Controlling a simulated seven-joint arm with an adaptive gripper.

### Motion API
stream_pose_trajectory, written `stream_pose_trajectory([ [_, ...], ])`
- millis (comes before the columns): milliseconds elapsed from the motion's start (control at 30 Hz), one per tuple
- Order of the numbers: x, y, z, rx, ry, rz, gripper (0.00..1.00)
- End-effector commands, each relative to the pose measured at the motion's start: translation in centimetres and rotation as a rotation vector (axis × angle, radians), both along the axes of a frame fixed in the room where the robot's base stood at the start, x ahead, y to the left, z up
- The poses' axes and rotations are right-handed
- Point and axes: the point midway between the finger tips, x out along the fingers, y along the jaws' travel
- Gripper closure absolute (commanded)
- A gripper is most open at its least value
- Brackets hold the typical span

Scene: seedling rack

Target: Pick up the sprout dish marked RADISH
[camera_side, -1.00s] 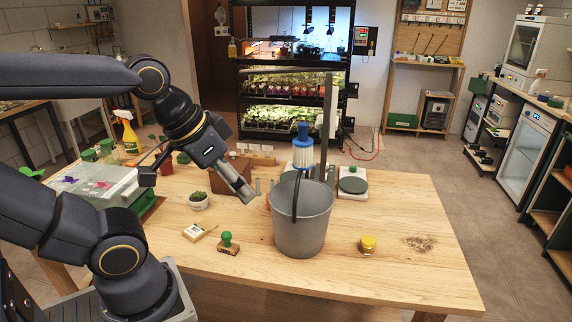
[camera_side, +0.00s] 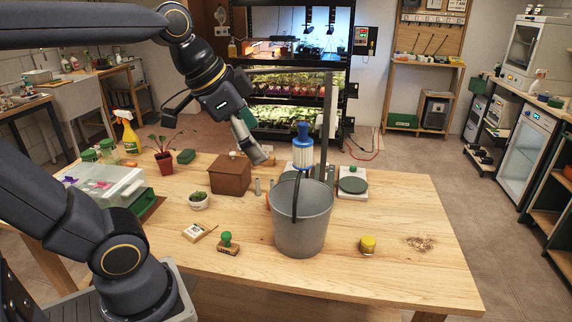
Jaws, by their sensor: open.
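No marking that reads RADISH can be made out in this view, so I cannot tell which thing is the radish sprout dish. A small whitish round pot with green growth (camera_side: 199,201) stands on the left half of the table. My gripper (camera_side: 262,158) is open and empty, pointing down and right. In the picture it appears above and right of the brown box and left of the blue-topped thing, apart from the table.
A grey bucket (camera_side: 301,230) with a raised handle stands mid-table, with a blue-topped cylinder (camera_side: 303,152) behind its rim. The right front is mostly clear.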

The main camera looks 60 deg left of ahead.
Motion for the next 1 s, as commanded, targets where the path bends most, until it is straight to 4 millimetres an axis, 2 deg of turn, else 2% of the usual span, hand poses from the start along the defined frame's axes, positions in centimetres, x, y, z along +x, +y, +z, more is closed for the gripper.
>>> stream_pose_trajectory([
  [33,1.7,1.4,0.7,0.013,0.013,-0.009,0.0],
  [167,5.8,6.0,1.5,0.051,0.048,-0.029,0.0],
  [267,8.8,11.4,0.9,0.077,0.094,-0.018,0.0],
  [333,10.4,16.3,-0.4,0.091,0.137,0.003,0.0],
  [433,11.4,23.7,-3.4,0.101,0.208,0.046,0.0],
  [533,10.4,31.2,-7.7,0.092,0.29,0.11,0.0],
  [600,8.7,35.7,-11.1,0.073,0.348,0.167,0.0],
  [700,5.3,40.6,-15.9,0.029,0.425,0.261,0.0],
  [833,0.8,43.6,-20.9,-0.03,0.507,0.346,0.0],
  [900,-0.7,44.0,-22.4,-0.056,0.531,0.369,0.0],
  [1000,-1.7,44.3,-23.4,-0.066,0.536,0.387,0.0],
])
